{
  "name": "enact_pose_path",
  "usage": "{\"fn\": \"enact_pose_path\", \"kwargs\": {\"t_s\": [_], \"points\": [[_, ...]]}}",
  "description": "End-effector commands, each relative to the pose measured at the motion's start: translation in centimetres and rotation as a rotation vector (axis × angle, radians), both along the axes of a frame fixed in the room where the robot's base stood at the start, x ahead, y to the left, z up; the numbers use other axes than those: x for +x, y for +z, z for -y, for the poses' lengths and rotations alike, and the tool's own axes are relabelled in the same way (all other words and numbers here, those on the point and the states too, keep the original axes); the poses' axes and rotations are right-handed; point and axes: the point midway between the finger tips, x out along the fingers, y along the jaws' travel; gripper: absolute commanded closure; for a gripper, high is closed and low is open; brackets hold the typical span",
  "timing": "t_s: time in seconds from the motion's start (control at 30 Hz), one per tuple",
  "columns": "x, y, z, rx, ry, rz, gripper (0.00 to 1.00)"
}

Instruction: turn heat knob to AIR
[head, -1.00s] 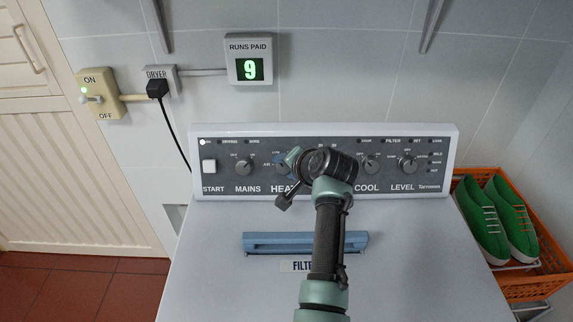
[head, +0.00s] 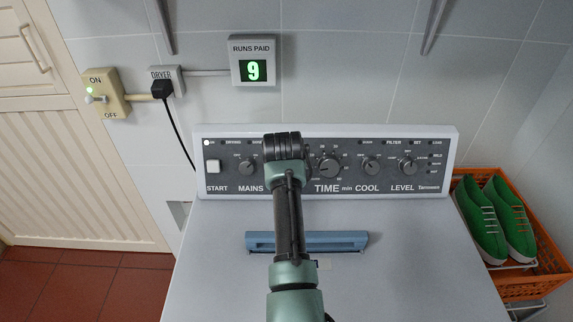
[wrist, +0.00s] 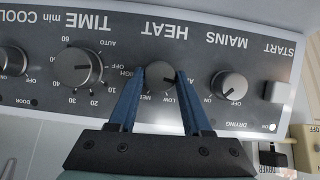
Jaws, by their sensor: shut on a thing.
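The HEAT knob (wrist: 160,76) is a round grey knob on the dryer's dark control panel, seen upside down in the wrist view. My gripper (wrist: 159,80) has its two blue fingers on either side of it, shut on the knob. HIGH, LOW and part of other labels show around the knob; the AIR label is partly covered by a finger. I cannot tell where the knob points. In the head view my arm's wrist covers the HEAT knob, its label and the fingers.
The TIME knob (head: 328,168) and MAINS knob (head: 246,166) stand close on either side. COOL (head: 372,166) and LEVEL (head: 407,166) knobs are further right. The START button (head: 213,167) is at the left. A blue filter handle (head: 340,240) lies below, partly behind my arm.

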Motion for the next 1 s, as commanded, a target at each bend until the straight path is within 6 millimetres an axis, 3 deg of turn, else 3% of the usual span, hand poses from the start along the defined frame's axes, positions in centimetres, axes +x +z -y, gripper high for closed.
{"fn": "enact_pose_path", "kwargs": {"t_s": [0.4,0.87,0.9,1.0], "points": [[-0.09,-0.18,-0.08,-0.137,0.063,-0.004,1.0],[-0.1,-0.23,-0.08,-0.147,0.068,-0.004,1.0],[-0.1,-0.23,-0.07,-0.147,0.068,-0.004,0.47],[-0.09,-0.21,-0.08,-0.146,0.067,-0.004,0.3]]}}
